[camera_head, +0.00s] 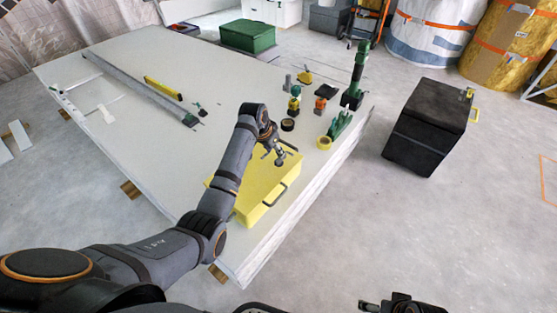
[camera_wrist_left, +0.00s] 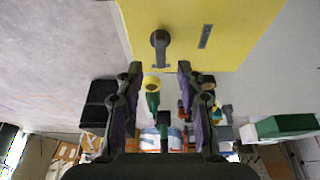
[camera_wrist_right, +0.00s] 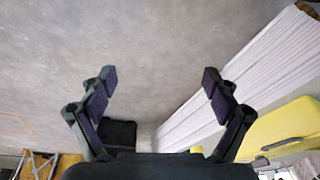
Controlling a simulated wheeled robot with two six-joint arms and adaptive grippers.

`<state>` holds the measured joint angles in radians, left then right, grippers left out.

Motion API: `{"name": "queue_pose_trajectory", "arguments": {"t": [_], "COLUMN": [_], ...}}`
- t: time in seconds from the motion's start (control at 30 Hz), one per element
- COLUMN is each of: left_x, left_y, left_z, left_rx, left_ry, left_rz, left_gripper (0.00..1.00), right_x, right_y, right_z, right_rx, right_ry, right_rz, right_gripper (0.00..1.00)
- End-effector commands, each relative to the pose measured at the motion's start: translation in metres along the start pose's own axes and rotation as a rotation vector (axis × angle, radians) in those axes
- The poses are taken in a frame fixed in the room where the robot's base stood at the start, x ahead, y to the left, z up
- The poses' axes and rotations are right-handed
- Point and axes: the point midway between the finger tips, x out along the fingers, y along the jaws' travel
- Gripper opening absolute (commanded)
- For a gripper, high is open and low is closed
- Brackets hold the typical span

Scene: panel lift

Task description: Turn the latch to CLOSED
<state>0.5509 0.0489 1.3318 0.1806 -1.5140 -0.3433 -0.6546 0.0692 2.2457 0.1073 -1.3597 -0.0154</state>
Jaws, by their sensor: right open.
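A yellow box (camera_head: 252,190) with a dark handle on its side lies on the white panel stack. Its latch (camera_wrist_left: 160,40) is a dark round knob with a short lever, on the yellow face in the left wrist view. A small dark label (camera_wrist_left: 205,37) sits beside it, too small to read. My left gripper (camera_head: 279,157) is over the box, and in its wrist view it is open, with the lever end near the gap between its fingertips (camera_wrist_left: 160,70). In the head view the gripper hides the latch. My right gripper (camera_wrist_right: 160,78) is open and empty over bare floor.
A dark box (camera_head: 430,125) stands on the floor to the right. A long metal bar (camera_head: 140,88) and a yellow level (camera_head: 163,88) lie on the panel's left part.

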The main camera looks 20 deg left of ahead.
Motion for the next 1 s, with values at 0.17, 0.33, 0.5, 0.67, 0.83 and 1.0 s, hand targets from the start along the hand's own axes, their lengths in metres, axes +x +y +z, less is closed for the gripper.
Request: {"name": "queue_pose_trajectory", "arguments": {"t": [0.17, 0.33, 0.5, 0.67, 0.83, 1.0], "left_x": [0.043, 0.064, 0.069, 0.069, 0.069, 0.069], "left_y": [0.0, 0.0, 0.0, 0.0, 0.0, -0.001], "left_z": [0.003, 0.002, 0.001, 0.001, 0.001, 0.001], "left_rx": [0.0, 0.0, 0.0, 0.0, 0.0, 0.0], "left_ry": [-0.002, -0.001, 0.0, 0.0, 0.0, 0.0], "left_rz": [0.0, -0.001, -0.002, -0.002, -0.002, -0.002], "left_gripper": [0.38, 0.38, 0.38, 0.38, 0.19, 0.0], "right_x": [0.026, 0.036, 0.037, 0.036, 0.036, 0.036], "right_y": [-0.005, -0.009, -0.01, -0.01, -0.01, -0.01], "right_z": [0.002, 0.001, -0.001, -0.001, -0.001, -0.001], "right_rx": [0.006, 0.012, 0.014, 0.014, 0.013, 0.013], "right_ry": [0.083, 0.145, 0.166, 0.167, 0.166, 0.165], "right_rz": [-0.025, -0.042, -0.046, -0.046, -0.046, -0.046], "right_gripper": [0.88, 0.88, 0.88, 0.88, 0.88, 0.88]}}
